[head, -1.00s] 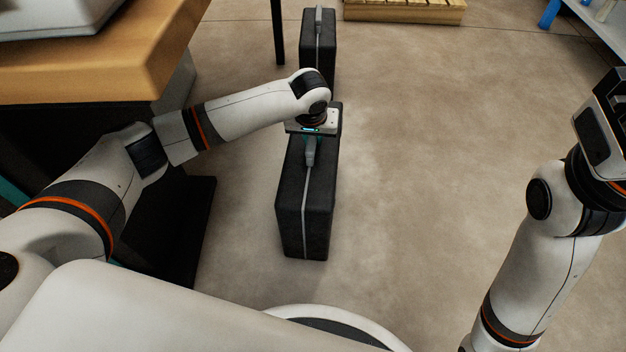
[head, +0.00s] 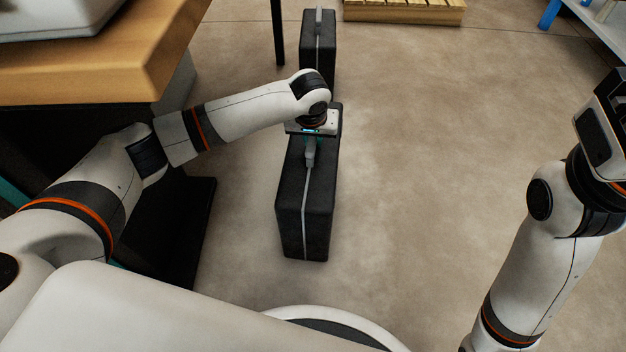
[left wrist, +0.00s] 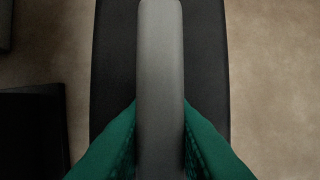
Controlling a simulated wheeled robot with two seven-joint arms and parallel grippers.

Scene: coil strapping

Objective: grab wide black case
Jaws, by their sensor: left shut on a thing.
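The wide black case (head: 304,210) stands upright on the floor in the head view, with a light seam line down its middle and a grey handle on top. My left gripper (head: 311,140) is over its top, shut on the handle. In the left wrist view the grey handle (left wrist: 160,90) runs between the green fingers of my left gripper (left wrist: 160,145), which touch its two sides. The black case top (left wrist: 207,60) lies below. My right arm shows at the right edge of the head view, but its fingertips are not visible.
A second black case (head: 318,50) stands farther back. A wooden-topped workbench (head: 110,75) is at the left, close to my left arm. A wooden pallet (head: 405,11) lies at the back. The floor (head: 430,150) right of the case is clear.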

